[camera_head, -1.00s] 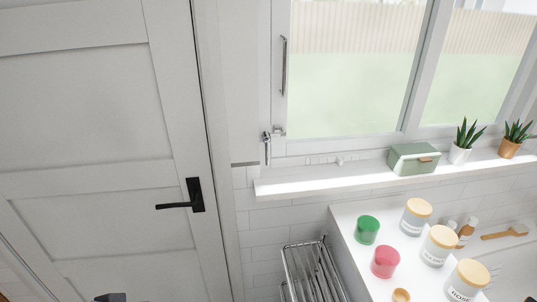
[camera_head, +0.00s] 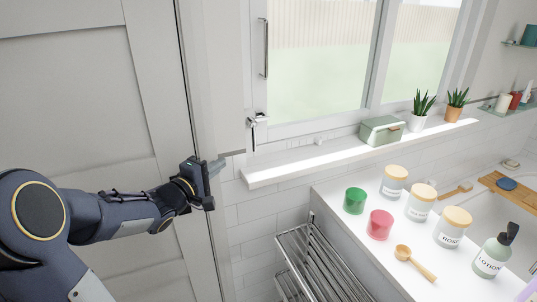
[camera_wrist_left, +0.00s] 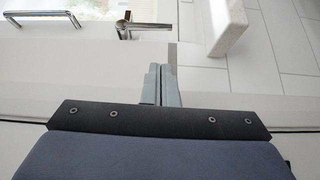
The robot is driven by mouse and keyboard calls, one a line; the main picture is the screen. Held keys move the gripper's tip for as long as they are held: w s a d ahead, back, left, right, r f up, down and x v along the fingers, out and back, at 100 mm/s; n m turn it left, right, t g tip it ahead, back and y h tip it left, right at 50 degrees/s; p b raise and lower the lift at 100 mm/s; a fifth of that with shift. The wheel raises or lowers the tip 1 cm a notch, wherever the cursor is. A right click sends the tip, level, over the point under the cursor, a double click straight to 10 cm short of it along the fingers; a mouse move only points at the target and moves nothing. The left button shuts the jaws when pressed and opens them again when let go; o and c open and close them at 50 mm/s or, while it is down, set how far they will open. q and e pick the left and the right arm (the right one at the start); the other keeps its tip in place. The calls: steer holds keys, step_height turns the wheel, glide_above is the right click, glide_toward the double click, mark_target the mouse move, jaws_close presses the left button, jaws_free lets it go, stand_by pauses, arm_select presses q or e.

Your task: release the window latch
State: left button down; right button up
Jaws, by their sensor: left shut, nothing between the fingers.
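The window latch (camera_head: 258,121) is a small metal fitting at the lower left corner of the white window frame (camera_head: 310,123). Its lever hangs down from it in the head view. In the left wrist view the latch (camera_wrist_left: 125,28) shows at the top, its lever pointing right. My left gripper (camera_head: 218,165) is shut and empty, below and left of the latch and apart from it. Its closed fingers (camera_wrist_left: 161,84) show in the left wrist view, with a gap between them and the lever. My right gripper is not in view.
A white sill (camera_head: 340,153) juts out right of my left gripper, with a green box (camera_head: 381,131) and two potted plants on it. A white door (camera_head: 80,100) is at left. A metal rack (camera_head: 310,262) and a counter with jars stand below.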

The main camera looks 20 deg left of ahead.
arm_select(q)
steer(key=shift+w+d, duration=0.2)
steer(key=shift+d, duration=0.05)
steer(key=w, duration=0.6)
steer(key=w+d+p, duration=0.1)
steer(key=w, duration=0.3)
steer(key=shift+d, duration=0.1)
stand_by(0.3)
steer(key=shift+d+f+b, duration=0.15)
steer(key=shift+b, duration=0.2)
